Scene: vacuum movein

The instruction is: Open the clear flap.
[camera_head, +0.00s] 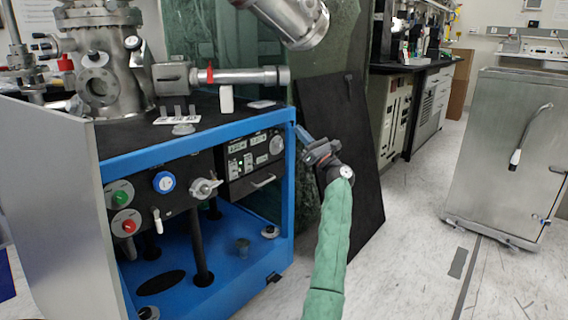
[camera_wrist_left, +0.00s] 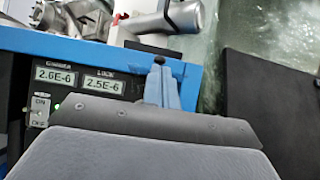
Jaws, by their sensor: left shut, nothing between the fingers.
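The vacuum machine, a blue-framed cart (camera_head: 190,137) with steel chamber parts on top, stands at the left in the head view. I cannot clearly make out a clear flap in either view. My left gripper (camera_head: 301,131) is at the cart's upper right corner, with its fingers shut and empty. In the left wrist view the shut fingers (camera_wrist_left: 160,68) point up in front of the blue frame (camera_wrist_left: 70,42), right of the lit readouts (camera_wrist_left: 80,80). Whether they touch the frame I cannot tell. My right gripper is not in view.
A dark panel (camera_head: 345,130) leans behind my left arm. A steel cabinet (camera_head: 490,150) stands at the right. A steel tube (camera_head: 240,76) runs sideways above the cart top. The floor (camera_head: 420,230) between the cart and the cabinet is mostly free.

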